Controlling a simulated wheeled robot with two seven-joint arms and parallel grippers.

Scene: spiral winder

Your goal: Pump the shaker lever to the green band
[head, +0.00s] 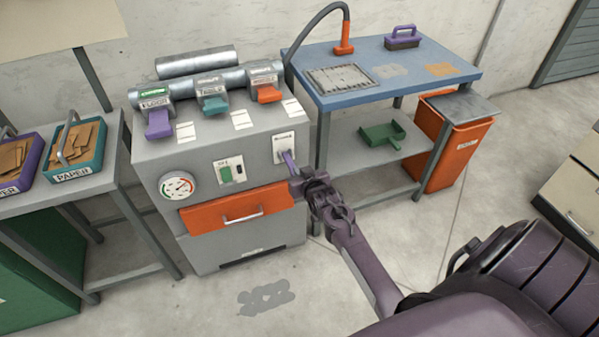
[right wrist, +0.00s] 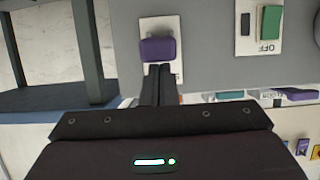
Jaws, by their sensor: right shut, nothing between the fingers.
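The purple shaker lever (head: 288,159) sticks out of a white plate at the right of the grey machine's front. It shows as a purple block in the right wrist view (right wrist: 158,50). My right gripper (head: 294,180) is shut and empty, with its fingertips close by the lever's end. In the right wrist view the closed fingers (right wrist: 157,72) meet the lever's edge; I cannot tell whether they touch. The round gauge (head: 177,185) at the left of the front has a white face with coloured marks; its needle reading is too small to tell. My left gripper is out of view.
The machine's front also holds a green switch (head: 225,174) and an orange drawer (head: 237,208). Purple, teal and orange levers sit on top. A blue-topped bench (head: 440,77) stands right, with an orange bin (head: 462,150) below. Paper boxes (head: 75,150) are at left.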

